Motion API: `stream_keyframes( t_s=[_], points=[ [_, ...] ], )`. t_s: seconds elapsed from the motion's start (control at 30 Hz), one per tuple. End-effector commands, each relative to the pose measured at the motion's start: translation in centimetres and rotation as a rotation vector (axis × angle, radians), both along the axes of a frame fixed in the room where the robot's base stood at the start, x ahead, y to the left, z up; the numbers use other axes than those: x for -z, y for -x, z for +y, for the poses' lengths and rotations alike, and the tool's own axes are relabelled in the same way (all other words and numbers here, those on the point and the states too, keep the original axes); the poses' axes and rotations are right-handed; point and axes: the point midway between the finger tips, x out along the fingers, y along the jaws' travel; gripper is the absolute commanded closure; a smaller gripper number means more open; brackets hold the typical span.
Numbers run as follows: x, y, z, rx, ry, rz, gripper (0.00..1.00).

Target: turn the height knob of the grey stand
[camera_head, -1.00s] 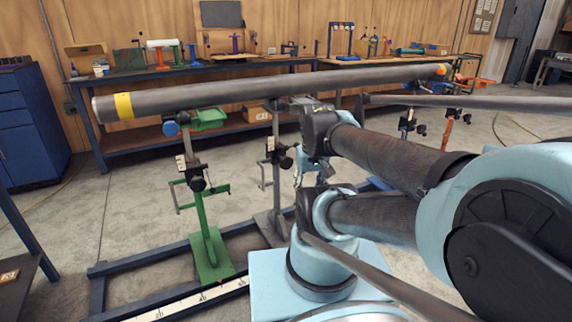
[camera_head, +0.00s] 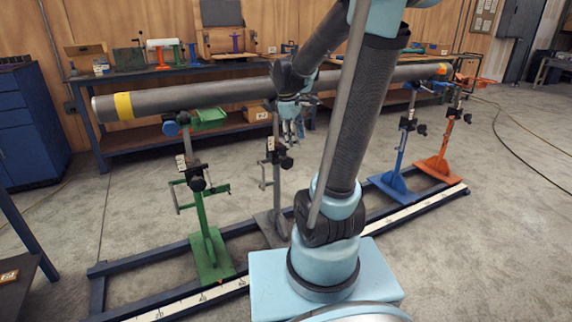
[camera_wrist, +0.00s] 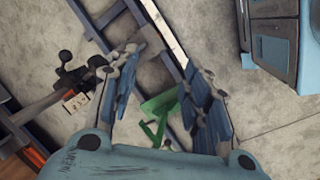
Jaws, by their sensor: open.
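The grey stand (camera_head: 275,190) stands on the blue floor frame under the long pipe. Its black height knob (camera_head: 286,162) sticks out to the right of its column. In the wrist view my gripper (camera_wrist: 163,68) is open and empty, fingers spread. What looks like the grey stand's column (camera_wrist: 45,103), with a pale label, lies at the left there. Black knobs (camera_wrist: 68,57) show beside it, left of the left finger and not between the fingers.
The long grey pipe (camera_head: 200,96) with yellow bands crosses above the stands. A green stand (camera_head: 205,220) is on the left; a blue stand (camera_head: 400,160) and an orange stand (camera_head: 443,145) are on the right. A workbench (camera_head: 130,130) stands behind. Open floor lies at the front right.

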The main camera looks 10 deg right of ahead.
Motion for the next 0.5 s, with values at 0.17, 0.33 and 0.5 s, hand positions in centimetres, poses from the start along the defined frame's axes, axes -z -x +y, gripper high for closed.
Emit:
stream_keyframes(
  t_s=[0.17, 0.33, 0.5],
  points=[
    [0.4, -5.0, 1.0, -0.178, 0.061, 0.044, 0.57],
    [1.3, -9.5, 2.1, -0.345, 0.119, 0.093, 0.57],
    [2.9, -13.8, 3.4, -0.511, 0.175, 0.144, 0.57]
  ],
)
